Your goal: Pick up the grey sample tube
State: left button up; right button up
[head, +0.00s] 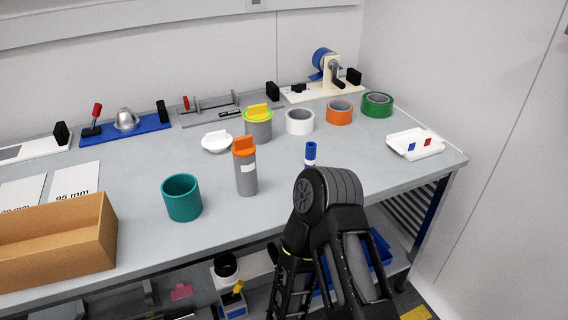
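A grey tube (246,181) with an orange cap and a white label stands upright on the grey bench, left of the picture's middle. Behind it stands a wider grey container (258,129) with a yellow top. A small blue-topped object (310,152) stands to the right; my black arm hides its lower part. The arm rises from the bottom edge, bends in front of the bench and runs down again, right of the grey tube and apart from it in the picture. I see no fingertips of either gripper.
A teal cup (182,200) and a cardboard box (60,243) stand to the left. A white dish (217,141) and white, orange and green tape rolls (340,113) lie behind. A white tray (415,144) is at the right. Bare bench (120,165) shows at the left middle.

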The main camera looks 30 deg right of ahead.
aim_at(246, 168)
jog(key=i+l+z, duration=0.2)
jog(key=z, duration=0.55)
jog(key=k+l, duration=0.1)
jog(key=l, duration=0.6)
jog(key=k+l+z, duration=0.1)
jog(key=l, duration=0.6)
jog(key=k+l, duration=0.1)
jog(key=l, duration=0.6)
